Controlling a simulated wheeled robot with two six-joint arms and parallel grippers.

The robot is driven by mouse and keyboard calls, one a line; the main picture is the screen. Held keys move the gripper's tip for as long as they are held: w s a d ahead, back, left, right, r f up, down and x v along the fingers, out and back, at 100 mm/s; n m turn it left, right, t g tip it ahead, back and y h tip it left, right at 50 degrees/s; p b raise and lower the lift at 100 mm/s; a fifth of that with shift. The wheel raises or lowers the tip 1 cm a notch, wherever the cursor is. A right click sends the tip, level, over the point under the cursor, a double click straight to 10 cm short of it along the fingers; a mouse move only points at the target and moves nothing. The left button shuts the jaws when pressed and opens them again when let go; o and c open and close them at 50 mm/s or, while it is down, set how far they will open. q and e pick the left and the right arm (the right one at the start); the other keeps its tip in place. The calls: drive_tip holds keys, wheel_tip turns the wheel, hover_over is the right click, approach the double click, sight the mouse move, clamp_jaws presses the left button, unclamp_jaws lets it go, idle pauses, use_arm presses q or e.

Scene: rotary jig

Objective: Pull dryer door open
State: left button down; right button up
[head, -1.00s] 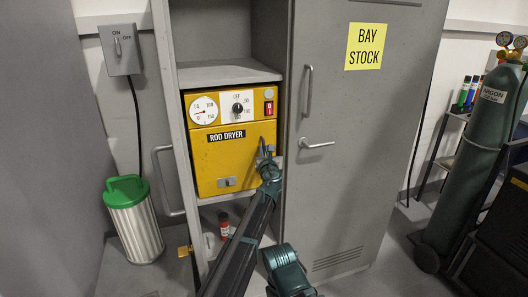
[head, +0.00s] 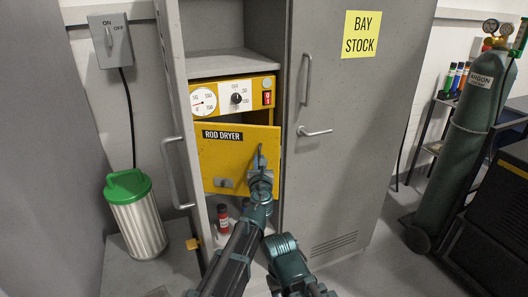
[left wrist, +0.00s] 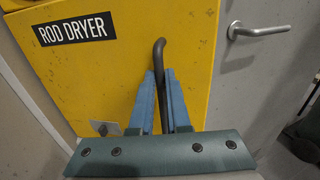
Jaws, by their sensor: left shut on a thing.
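The yellow rod dryer (head: 258,88) sits on a shelf inside the grey cabinet. Its yellow door (head: 224,158), labelled ROD DRYER, stands partly open, with a dark gap above it under the control panel. The door also fills much of the left wrist view (left wrist: 95,75). My left gripper (head: 260,172) is shut on the dark bar handle (left wrist: 160,52) at the door's right side; its blue fingers (left wrist: 160,95) sit on both sides of the bar. Another arm of mine, dark teal, shows at the bottom; its gripper is out of the picture.
The right cabinet door (head: 345,120) with a BAY STOCK sign is shut, close to the dryer door's right edge. A red can (head: 223,218) stands on the shelf below. A green-lidded bin (head: 136,215) is at left, a green argon cylinder (head: 465,150) at right.

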use_arm(q)
drive_tip(key=s+a, duration=0.7)
drive_tip(key=s, duration=0.1)
drive_tip(key=shift+s+y, duration=0.3)
drive_tip(key=shift+s, duration=0.1)
drive_tip(key=shift+r, duration=0.1)
drive_tip(key=c, duration=1.3)
unclamp_jaws()
drive_tip(key=o, duration=0.4)
drive_tip(key=shift+w+a, duration=0.1)
drive_tip(key=shift+a, duration=0.05)
drive_tip(key=shift+d, duration=0.3)
drive_tip(key=shift+s, duration=0.25)
